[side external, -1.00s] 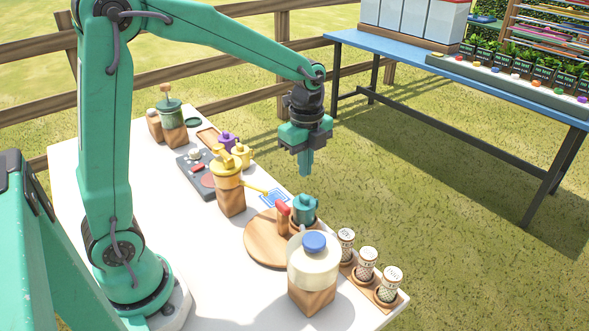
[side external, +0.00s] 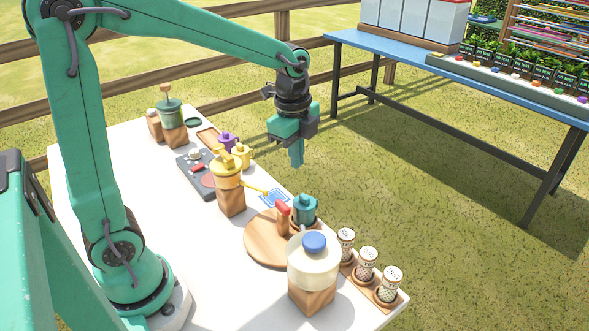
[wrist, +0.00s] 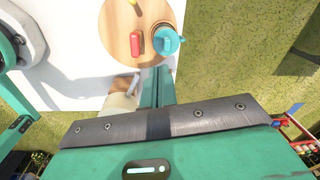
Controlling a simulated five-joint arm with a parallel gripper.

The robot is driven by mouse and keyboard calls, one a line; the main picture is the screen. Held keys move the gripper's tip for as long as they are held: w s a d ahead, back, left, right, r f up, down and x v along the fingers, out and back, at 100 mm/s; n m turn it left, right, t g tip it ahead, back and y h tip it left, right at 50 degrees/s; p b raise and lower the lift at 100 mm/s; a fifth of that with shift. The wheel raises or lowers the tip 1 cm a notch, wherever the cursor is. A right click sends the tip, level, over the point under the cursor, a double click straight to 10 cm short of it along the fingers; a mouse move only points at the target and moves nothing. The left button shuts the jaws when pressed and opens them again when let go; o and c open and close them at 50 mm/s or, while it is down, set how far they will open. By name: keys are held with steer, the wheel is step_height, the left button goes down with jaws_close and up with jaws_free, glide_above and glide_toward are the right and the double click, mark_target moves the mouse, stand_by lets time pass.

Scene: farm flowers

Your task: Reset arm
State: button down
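My gripper (side external: 297,162) hangs in the air, pointing down, above the far edge of the white table (side external: 165,225). Its teal fingers sit close together with nothing between them, as the wrist view (wrist: 157,74) also shows. A teal pot (side external: 304,212) stands by the round wooden board (side external: 262,252), below and apart from the fingers. The red-topped piece (side external: 283,208) is beside the pot. Both also show in the wrist view, the teal pot (wrist: 167,41) and the red piece (wrist: 137,43).
A blue table (side external: 400,56) stands beyond open grass.

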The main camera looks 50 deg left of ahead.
steer(key=s+r+n+t, duration=0.2)
steer(key=s+n, duration=0.5)
steer(key=s+r+n+t, duration=0.2)
steer(key=s+r+n, duration=0.1)
steer(key=s+n, duration=0.4)
steer(key=shift+s+n+t, duration=0.4)
steer(key=shift+s, duration=0.1)
stand_by(1.0)
